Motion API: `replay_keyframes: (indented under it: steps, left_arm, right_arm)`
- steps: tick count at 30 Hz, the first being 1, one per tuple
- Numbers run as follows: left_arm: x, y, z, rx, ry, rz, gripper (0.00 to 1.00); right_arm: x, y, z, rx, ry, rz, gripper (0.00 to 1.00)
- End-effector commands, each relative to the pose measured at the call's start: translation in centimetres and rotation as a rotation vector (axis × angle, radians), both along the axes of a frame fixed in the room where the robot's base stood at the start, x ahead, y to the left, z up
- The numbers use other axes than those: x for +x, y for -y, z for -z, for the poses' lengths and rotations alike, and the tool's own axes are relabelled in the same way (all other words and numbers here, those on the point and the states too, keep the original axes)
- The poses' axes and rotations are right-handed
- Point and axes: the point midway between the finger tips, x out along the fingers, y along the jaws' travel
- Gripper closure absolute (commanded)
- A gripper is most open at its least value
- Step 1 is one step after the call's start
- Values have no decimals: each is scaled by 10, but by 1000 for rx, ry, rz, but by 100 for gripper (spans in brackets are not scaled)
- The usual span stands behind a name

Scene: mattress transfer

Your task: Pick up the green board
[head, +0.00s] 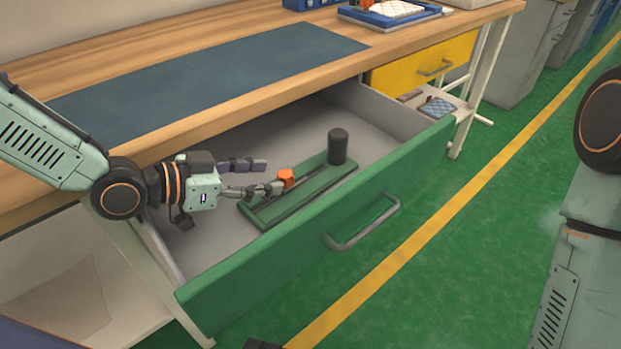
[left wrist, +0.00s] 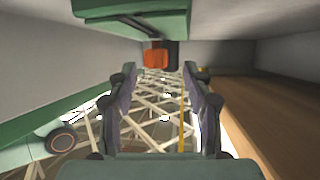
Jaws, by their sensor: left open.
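The green board (head: 303,192) lies in the open drawer, with a small orange block (head: 286,178) and an upright black cylinder (head: 338,147) on it. My left gripper (head: 275,177) is inside the drawer at the board's left part, its fingers spread apart and pointing toward the orange block. The lower fingertip is close to the block; I cannot tell whether they touch. In the left wrist view the open fingers (left wrist: 160,78) have nothing between them, and the orange block (left wrist: 155,58) shows just beyond. Green board (left wrist: 135,12) shows at the top there. My right gripper is not clearly seen.
The green drawer front (head: 320,225) with its grey handle stands before the board. The wooden tabletop (head: 240,115) overhangs the drawer's back. A yellow drawer (head: 425,65) and a low shelf with small items are to the right. Green floor lies in front.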

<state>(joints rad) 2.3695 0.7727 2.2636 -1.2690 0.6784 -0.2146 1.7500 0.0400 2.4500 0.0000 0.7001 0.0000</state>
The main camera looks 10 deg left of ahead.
Motion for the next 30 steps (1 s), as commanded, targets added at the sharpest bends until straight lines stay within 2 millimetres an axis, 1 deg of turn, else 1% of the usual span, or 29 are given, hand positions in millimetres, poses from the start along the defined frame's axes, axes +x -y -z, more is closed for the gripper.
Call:
replay_keyframes:
  steps: [8, 18, 24, 30]
  left_arm:
    - [8, 13, 5, 5, 1, 5, 50]
    - [24, 32, 11, 5, 0, 2, 50]
    - [30, 39, 14, 2, 1, 1, 50]
    - [31, 40, 13, -1, 1, 0, 50]
  right_arm:
    - [0, 0, 16, 0, 0, 0, 60]
    - [0, 0, 35, 0, 0, 0, 60]
    - [0, 0, 40, 0, 0, 0, 60]
    - [0, 0, 40, 0, 0, 0, 60]
